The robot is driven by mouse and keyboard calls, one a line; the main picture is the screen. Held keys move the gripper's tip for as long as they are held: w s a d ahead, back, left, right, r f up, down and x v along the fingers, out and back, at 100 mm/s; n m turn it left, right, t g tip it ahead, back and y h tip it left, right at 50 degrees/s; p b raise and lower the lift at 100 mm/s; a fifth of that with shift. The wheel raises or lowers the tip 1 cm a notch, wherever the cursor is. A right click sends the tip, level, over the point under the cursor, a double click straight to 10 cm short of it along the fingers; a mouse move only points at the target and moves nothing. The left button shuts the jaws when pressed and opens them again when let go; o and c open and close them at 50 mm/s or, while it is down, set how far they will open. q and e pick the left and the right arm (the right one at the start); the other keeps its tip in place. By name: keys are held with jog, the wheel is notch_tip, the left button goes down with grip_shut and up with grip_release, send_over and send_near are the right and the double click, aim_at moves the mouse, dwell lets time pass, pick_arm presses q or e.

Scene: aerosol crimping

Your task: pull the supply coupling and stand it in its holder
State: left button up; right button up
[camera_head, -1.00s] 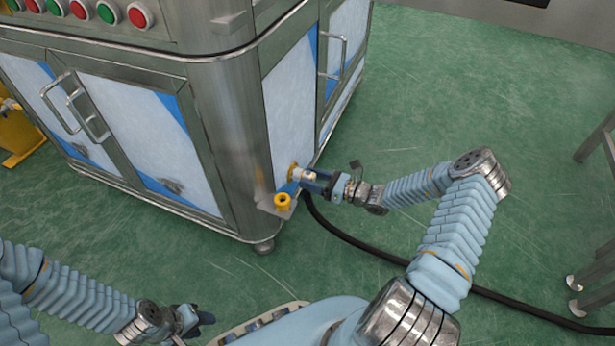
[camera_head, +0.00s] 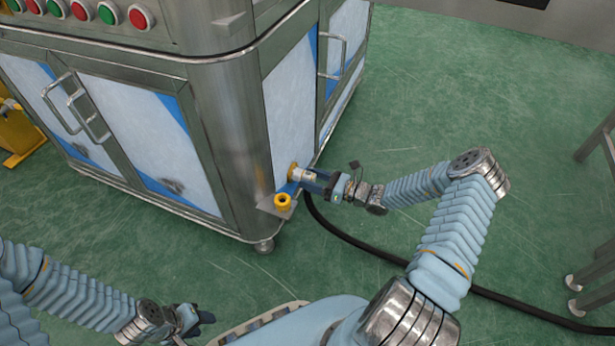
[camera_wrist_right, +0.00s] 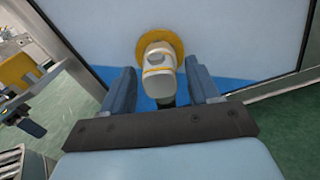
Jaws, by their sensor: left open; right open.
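The supply coupling (camera_head: 306,175) is a pale cylinder with a yellow band, seated against a yellow port (camera_head: 293,169) low on the machine's side panel. In the right wrist view the coupling (camera_wrist_right: 158,82) lies between my right gripper's fingers (camera_wrist_right: 165,88), with a gap visible on each side. The yellow port ring (camera_wrist_right: 160,42) shows behind it. My right gripper (camera_head: 311,179) is open around the coupling. A yellow ring-shaped holder (camera_head: 283,201) stands on a small bracket just below and left of the port, empty. My left gripper (camera_head: 203,318) is open and empty at the lower left.
A black hose (camera_head: 345,236) runs from below the coupling across the floor to the right. The steel machine cabinet (camera_head: 232,130) fills the upper left. A steel stand (camera_head: 598,220) is at the right edge. The green floor (camera_head: 470,90) is otherwise clear.

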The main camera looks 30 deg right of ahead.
aim_at(314, 180)
grip_shut()
dwell(0.4)
jog(key=shift+s, duration=0.1)
jog(key=shift+p+v, duration=0.45)
jog(key=shift+v, duration=2.45)
